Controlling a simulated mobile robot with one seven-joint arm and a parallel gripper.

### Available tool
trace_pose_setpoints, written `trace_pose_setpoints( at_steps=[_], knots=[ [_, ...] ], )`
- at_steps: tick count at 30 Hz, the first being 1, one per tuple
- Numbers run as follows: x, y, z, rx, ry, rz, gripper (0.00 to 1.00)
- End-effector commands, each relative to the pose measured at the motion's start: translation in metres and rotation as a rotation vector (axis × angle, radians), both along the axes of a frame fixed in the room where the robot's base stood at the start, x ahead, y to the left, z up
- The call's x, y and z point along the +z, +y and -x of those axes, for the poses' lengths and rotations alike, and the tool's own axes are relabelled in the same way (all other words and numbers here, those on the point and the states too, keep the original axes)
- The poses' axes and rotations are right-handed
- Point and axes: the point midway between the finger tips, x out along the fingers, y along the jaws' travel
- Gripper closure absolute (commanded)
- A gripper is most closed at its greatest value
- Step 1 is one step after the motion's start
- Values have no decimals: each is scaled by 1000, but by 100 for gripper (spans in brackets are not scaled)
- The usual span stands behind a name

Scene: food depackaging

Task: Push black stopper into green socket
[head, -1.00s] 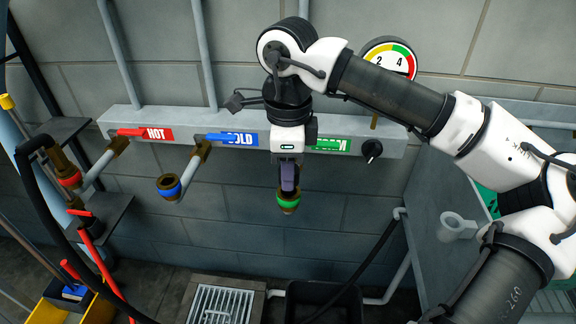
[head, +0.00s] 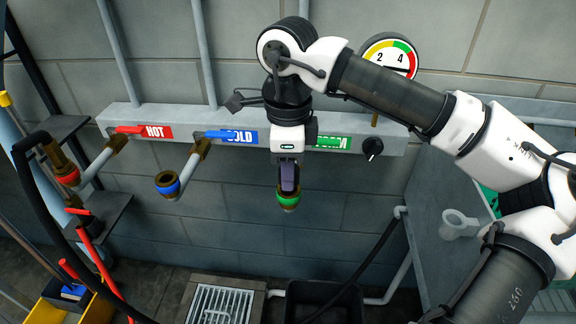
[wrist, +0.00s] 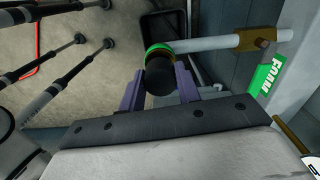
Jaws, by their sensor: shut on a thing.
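The green socket (head: 288,197) is a brass fitting with a green ring, below the green FOAM label. It also shows in the wrist view (wrist: 160,48). My gripper (head: 289,178) is right above it, pointing down. In the wrist view the purple fingers of my gripper (wrist: 160,80) are shut on the black stopper (wrist: 160,77). The stopper is at the mouth of the green socket, in line with it. How deep it sits is hidden by the fingers and the stopper itself. In the head view the stopper is hidden behind the gripper.
A grey wall manifold (head: 270,146) carries the HOT, COLD and FOAM labels. A red-ringed fitting (head: 67,175) and a blue-ringed fitting (head: 167,184) stand to the left. A gauge (head: 390,57) is behind my arm. A floor drain (head: 222,303) and a black bin (head: 325,302) lie below.

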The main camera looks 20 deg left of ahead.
Motion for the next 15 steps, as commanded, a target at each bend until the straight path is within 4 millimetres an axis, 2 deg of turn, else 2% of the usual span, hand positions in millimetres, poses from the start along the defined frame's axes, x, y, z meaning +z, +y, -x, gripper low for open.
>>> trace_pose_setpoints(
  at_steps=[15],
  knots=[
    [-13,0,0,0,0,0,89]
  ],
)
